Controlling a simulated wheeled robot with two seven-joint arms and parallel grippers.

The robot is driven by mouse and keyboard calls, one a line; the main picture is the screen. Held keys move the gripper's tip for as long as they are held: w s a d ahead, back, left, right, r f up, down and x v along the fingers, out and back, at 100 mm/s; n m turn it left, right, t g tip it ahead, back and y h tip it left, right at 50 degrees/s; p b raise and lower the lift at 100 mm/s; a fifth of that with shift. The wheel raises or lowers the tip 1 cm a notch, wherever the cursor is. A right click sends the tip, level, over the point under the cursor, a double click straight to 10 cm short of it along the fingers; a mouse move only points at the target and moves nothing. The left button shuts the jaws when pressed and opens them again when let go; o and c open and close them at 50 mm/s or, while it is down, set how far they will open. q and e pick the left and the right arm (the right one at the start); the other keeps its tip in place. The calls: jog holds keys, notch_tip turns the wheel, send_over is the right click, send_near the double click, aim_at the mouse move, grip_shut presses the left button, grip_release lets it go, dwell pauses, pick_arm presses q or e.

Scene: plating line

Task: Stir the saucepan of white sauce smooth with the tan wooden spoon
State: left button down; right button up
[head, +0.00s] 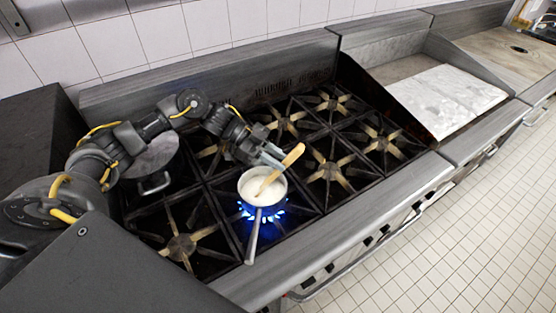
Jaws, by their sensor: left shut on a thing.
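The saucepan (243,190) stands on a lit burner with blue flame under it, its long handle pointing toward the front edge of the stove. White sauce (265,191) fills much of it. The tan wooden spoon (292,156) leans with its lower end in the sauce and its upper end sticking up to the right, above the pan rim. My left gripper (277,162) is shut on the spoon above the far side of the pan. The submerged end of the spoon is hidden by the sauce. My right gripper is not in view.
A round grey lid or pan (152,155) with a handle lies at the left of the stove, partly behind my left arm. Other burners (330,170) around the saucepan are empty. A flat griddle (446,98) lies to the right. A tiled wall stands behind.

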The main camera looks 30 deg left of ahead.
aim_at(296, 148)
pick_arm(q)
jog(key=shift+w+d+r+p, duration=0.1)
jog(key=shift+d+r+p, duration=0.2)
jog(key=shift+r, duration=0.3)
jog(key=shift+w+d+r+p, duration=0.1)
jog(key=shift+d+r+p, duration=0.2)
jog(key=shift+r, duration=0.3)
jog(key=shift+w+d+r, duration=0.1)
jog(key=shift+d+r, duration=0.5)
jog(key=shift+r, duration=0.5)
jog(key=shift+w+d+r, duration=0.1)
jog(key=shift+d+r, duration=0.45)
jog(key=shift+r, duration=0.5)
jog(key=shift+d+r, duration=0.6)
jog(key=shift+r, duration=0.5)
jog(key=shift+r, duration=0.15)
jog(key=shift+r, duration=1.85)
